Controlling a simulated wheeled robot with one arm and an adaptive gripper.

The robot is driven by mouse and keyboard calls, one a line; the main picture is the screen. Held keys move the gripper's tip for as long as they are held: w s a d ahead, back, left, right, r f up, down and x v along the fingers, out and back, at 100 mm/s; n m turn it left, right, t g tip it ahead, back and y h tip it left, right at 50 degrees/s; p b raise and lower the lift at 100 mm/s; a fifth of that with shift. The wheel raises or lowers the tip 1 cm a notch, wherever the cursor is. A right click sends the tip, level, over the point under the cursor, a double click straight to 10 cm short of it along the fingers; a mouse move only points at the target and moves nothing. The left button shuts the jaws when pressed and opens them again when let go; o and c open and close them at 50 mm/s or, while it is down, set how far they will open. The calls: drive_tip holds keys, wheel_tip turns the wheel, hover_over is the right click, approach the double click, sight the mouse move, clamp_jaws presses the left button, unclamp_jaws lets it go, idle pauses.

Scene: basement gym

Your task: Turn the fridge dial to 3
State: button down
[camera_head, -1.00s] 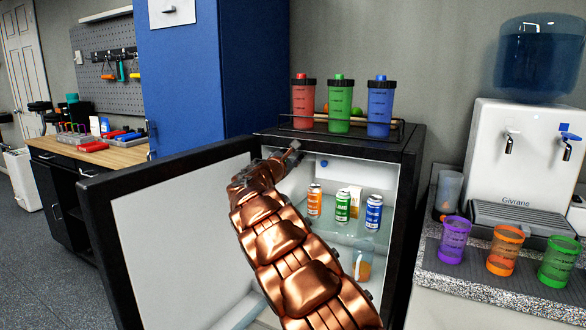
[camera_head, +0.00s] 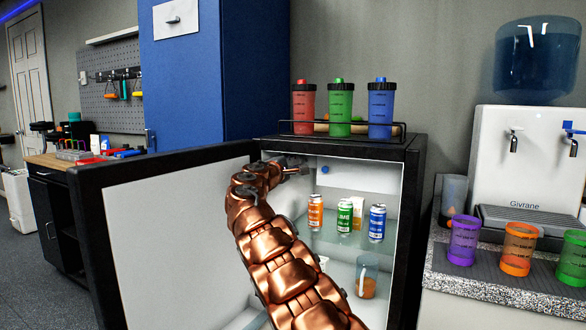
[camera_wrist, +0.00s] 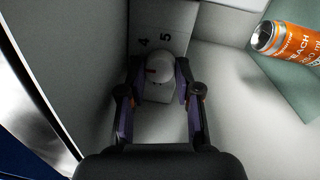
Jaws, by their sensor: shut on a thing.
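The fridge (camera_head: 412,200) stands open, its door (camera_head: 165,235) swung out to the left. My gripper (camera_head: 300,168) is inside the upper left of the opening in the head view, and the dial is hidden there. In the wrist view the pale round dial (camera_wrist: 160,68) sits between the fingertips of my gripper (camera_wrist: 159,84), which is shut on it. A dark red mark shows on the dial's left side. The printed numbers 4 and 5 show above it; no 3 can be made out.
An orange can (camera_head: 315,212), a green can (camera_head: 345,216) and a blue can (camera_head: 377,223) stand on the glass shelf, right of my gripper. A jug (camera_head: 367,278) stands below. Three shaker bottles (camera_head: 340,108) sit in a rack on top.

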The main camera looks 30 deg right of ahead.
idle(0.6)
drive_tip(key=c, duration=0.8)
unclamp_jaws()
drive_tip(key=shift+r, duration=0.15)
